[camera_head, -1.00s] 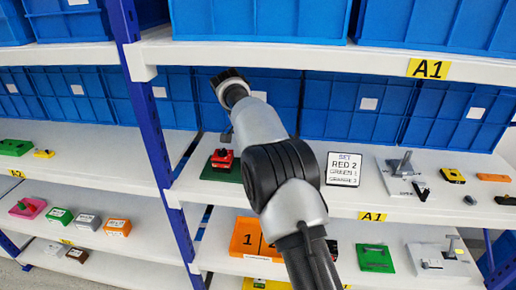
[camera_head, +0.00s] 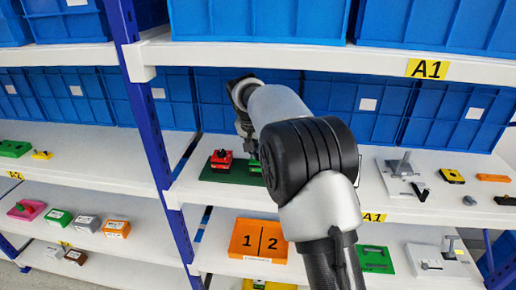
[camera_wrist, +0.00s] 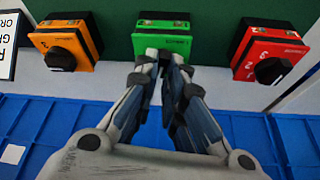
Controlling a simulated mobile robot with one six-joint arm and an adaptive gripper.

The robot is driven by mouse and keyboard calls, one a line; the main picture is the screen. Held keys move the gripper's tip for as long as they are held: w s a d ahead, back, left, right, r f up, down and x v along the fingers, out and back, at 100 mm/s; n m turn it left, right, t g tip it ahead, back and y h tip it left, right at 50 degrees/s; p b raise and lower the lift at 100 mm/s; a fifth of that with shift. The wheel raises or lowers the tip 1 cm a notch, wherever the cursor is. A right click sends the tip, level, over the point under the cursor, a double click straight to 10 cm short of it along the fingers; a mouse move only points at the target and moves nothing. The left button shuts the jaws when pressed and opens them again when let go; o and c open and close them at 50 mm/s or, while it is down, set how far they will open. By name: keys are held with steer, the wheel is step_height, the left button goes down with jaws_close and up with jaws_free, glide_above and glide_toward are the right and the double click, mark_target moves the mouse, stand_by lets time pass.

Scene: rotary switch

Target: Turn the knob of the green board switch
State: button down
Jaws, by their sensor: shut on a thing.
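In the wrist view a dark green board (camera_wrist: 215,12) carries three switches in a row. The green switch (camera_wrist: 160,32) is in the middle, between my fingertips' far ends. My gripper (camera_wrist: 164,58) is shut on its knob, which the fingers hide. The orange switch (camera_wrist: 62,45) on the left and the red switch (camera_wrist: 268,52) on the right each show a black knob. In the head view the green board (camera_head: 240,179) lies on the middle shelf with the red switch (camera_head: 221,160) at its left. My arm hides much of the board and the other switches there.
Blue bins (camera_head: 365,104) stand behind the shelf. The upper shelf edge (camera_head: 300,57) runs above my arm. A blue upright post (camera_head: 150,120) is at the left. A white sign (camera_wrist: 8,43) shows partly beside the orange switch. A grey device (camera_head: 402,178) stands to the right.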

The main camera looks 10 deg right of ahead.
steer(key=shift+s+d+n+y+p, duration=0.1)
steer(key=shift+n+y+p, duration=0.4)
steer(key=shift+n, duration=0.6)
steer(key=c, duration=1.7)
jaws_free()
steer(key=shift+r, duration=0.3)
steer(key=s+a, duration=0.1)
steer(key=s, duration=0.3)
steer(key=s+a, duration=0.1)
steer(key=s, duration=0.3)
steer(key=s+a, duration=0.1)
steer(key=s, duration=0.2)
steer(key=shift+s+a+r, duration=0.3)
steer(key=shift+s+a, duration=0.1)
